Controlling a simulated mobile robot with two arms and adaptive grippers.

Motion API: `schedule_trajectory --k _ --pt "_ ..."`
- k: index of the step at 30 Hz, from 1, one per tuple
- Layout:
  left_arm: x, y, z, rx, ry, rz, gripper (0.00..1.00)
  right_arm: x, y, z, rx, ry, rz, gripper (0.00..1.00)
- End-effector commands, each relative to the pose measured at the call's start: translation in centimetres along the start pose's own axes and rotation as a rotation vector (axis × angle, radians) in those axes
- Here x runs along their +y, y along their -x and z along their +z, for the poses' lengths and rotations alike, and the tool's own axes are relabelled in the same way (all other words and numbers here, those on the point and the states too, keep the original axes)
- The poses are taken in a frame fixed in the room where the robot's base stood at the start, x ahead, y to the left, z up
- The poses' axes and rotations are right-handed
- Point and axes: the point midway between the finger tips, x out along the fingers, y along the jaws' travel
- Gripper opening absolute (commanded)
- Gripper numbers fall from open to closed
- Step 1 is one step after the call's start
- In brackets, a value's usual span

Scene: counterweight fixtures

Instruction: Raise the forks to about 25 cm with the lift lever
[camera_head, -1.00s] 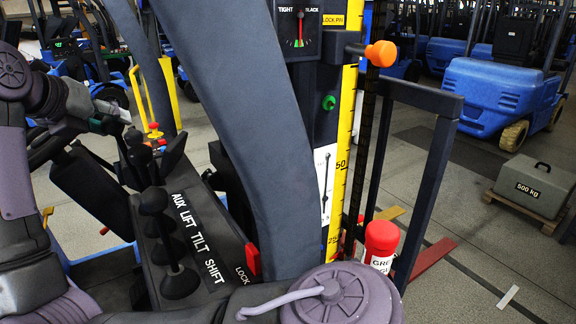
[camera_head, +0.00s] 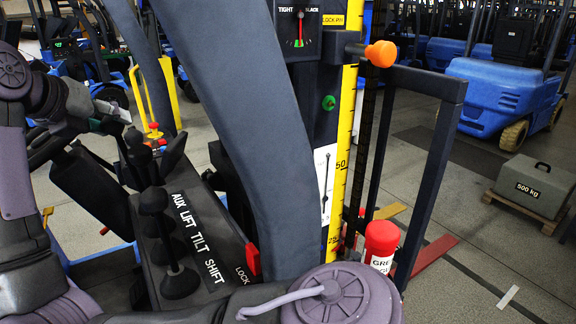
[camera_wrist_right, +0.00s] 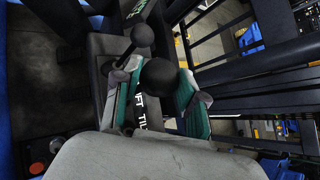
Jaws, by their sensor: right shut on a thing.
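My right gripper (camera_head: 112,116) is at the far end of the lever console, partly hidden by its own wrist in the head view. In the right wrist view its teal fingers (camera_wrist_right: 155,102) are shut around the black ball knob of the lift lever (camera_wrist_right: 160,77), beside the LIFT and TILT labels. The yellow height scale (camera_head: 341,165) with its 50 mark runs up the mast in the head view. The dark carriage frame (camera_head: 432,82) stands right of it. My left gripper is not in view.
Another black lever knob (camera_wrist_right: 142,35) is close to my fingers. The nearer lever knob (camera_head: 153,200) and the red lock piece (camera_head: 253,260) are on the console. A red-capped container (camera_head: 381,238) stands by the mast. A 500 kg weight (camera_head: 533,186) rests on a pallet at right.

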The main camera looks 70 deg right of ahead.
Motion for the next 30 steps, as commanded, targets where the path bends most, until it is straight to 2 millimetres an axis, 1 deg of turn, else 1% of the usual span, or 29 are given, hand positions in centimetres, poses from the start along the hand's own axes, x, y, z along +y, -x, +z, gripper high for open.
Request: schedule_trajectory --k 15,17,24,30 --pt "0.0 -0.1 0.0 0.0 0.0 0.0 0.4 0.0 -0.2 -0.2 0.006 0.002 0.001 0.22" --pt "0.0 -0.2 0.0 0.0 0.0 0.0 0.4 -0.3 -0.4 -0.2 0.007 0.001 0.002 0.22" --pt "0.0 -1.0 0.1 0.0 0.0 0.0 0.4 -2.5 -1.6 -0.1 0.005 0.0 0.002 0.23" --pt "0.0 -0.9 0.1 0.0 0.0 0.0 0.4 -2.7 -1.6 0.1 0.003 0.002 0.0 0.22"
